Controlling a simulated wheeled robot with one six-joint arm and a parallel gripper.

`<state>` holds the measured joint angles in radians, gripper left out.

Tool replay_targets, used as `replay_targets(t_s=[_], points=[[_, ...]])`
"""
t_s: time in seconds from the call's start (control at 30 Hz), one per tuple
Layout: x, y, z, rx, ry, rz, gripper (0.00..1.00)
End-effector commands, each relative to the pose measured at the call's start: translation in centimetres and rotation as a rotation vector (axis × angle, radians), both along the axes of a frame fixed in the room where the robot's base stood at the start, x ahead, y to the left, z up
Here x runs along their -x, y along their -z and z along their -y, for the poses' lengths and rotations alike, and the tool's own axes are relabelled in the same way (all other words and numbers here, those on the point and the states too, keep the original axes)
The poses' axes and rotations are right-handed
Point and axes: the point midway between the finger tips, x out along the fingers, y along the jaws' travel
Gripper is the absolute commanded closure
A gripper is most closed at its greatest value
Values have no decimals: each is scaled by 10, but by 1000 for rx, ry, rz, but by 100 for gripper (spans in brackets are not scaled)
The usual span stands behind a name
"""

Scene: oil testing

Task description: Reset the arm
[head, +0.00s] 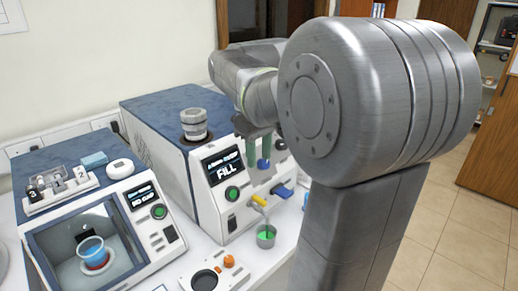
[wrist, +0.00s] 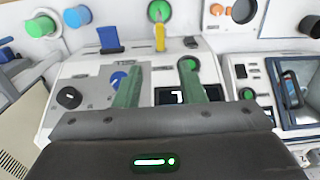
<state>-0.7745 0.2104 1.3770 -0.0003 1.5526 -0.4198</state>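My gripper (head: 262,150) has two green fingers and hangs in front of the blue-topped machine (head: 160,101), whose screen reads FILL. In the wrist view my gripper (wrist: 158,80) has its fingers apart with nothing held between them. Beyond the fingers lie the machine's panel, a blue knob (wrist: 119,79) and a screen. My arm's large grey links cover the middle right of the head view and hide part of the machine's right side.
A metal cup of green liquid (head: 266,236) stands below a yellow-handled tap (head: 259,201). A blue lever (head: 283,190) is nearby. At left, a second machine (head: 176,248) holds a blue cup (head: 92,251). Open floor (head: 440,235) lies to the right.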

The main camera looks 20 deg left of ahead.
Motion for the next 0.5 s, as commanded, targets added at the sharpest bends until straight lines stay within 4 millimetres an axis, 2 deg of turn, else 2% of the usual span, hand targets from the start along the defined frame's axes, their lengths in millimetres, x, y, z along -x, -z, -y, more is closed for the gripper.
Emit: replay_targets(t_s=[0.17,0.5], points=[[0,-11,0,0,0,0,64],[0,-12,0,0,0,0,64]])
